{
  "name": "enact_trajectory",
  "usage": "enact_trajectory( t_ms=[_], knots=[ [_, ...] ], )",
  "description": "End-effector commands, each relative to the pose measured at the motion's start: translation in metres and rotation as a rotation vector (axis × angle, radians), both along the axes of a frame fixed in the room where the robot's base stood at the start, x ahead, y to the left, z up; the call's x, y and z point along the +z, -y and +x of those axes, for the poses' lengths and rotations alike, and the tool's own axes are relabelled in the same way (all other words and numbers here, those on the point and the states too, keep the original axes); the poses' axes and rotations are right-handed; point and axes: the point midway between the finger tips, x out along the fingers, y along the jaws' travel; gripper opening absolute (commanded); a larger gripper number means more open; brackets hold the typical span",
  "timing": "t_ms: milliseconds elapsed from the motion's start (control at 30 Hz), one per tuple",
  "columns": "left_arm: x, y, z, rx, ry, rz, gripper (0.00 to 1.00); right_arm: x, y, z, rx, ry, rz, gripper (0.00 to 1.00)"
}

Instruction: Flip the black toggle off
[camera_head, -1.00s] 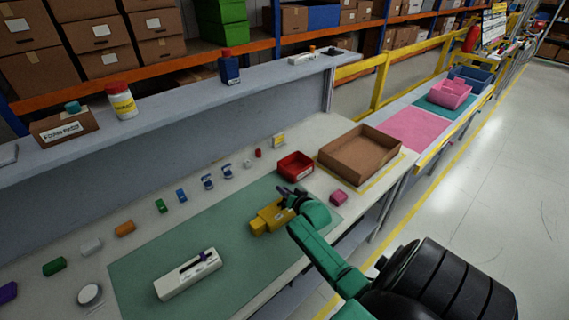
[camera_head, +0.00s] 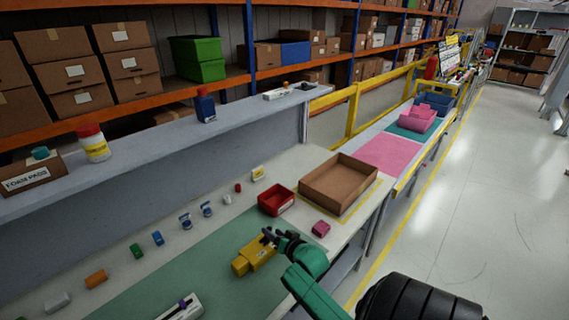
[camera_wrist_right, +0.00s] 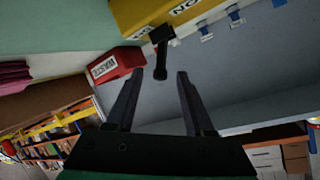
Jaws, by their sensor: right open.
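A yellow module (camera_head: 252,257) lies on the green mat (camera_head: 205,275) in the head view. In the right wrist view the module (camera_wrist_right: 185,12) shows at the top, with dark lettering. A black toggle (camera_wrist_right: 161,58) sticks out from it towards my right gripper. My right gripper (camera_head: 271,237) is at the module's right end. In the wrist view the right gripper (camera_wrist_right: 159,78) is open, and the toggle's tip lies between its fingertips with a gap on both sides. The toggle is hard to make out in the head view. My left gripper is out of view.
A red bin (camera_head: 276,201) and a brown tray (camera_head: 340,187) stand beyond the module. A pink block (camera_head: 321,229) lies right of my gripper. A white device with a purple slider (camera_head: 184,309) lies at the front. Several small parts line the back.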

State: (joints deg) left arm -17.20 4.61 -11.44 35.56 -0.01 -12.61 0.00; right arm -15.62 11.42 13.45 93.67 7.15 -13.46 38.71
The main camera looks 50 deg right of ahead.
Motion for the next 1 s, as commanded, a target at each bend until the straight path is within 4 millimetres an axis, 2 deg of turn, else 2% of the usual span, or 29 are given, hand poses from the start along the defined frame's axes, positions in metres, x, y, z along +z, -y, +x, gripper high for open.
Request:
enact_trajectory(
  t_ms=[200,333,467,1000],
  knots=[
    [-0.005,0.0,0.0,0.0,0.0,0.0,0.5,0.018,-0.013,-0.052,0.0,-0.004,0.001,0.53],
    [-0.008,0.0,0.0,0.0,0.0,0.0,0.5,0.026,-0.018,-0.07,0.0,-0.004,0.002,0.53],
    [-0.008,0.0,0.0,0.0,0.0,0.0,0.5,0.03,-0.019,-0.075,-0.001,-0.003,0.002,0.53],
    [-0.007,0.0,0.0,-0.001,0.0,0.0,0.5,0.031,-0.019,-0.074,0.0,-0.002,0.002,0.53]
  ],
)
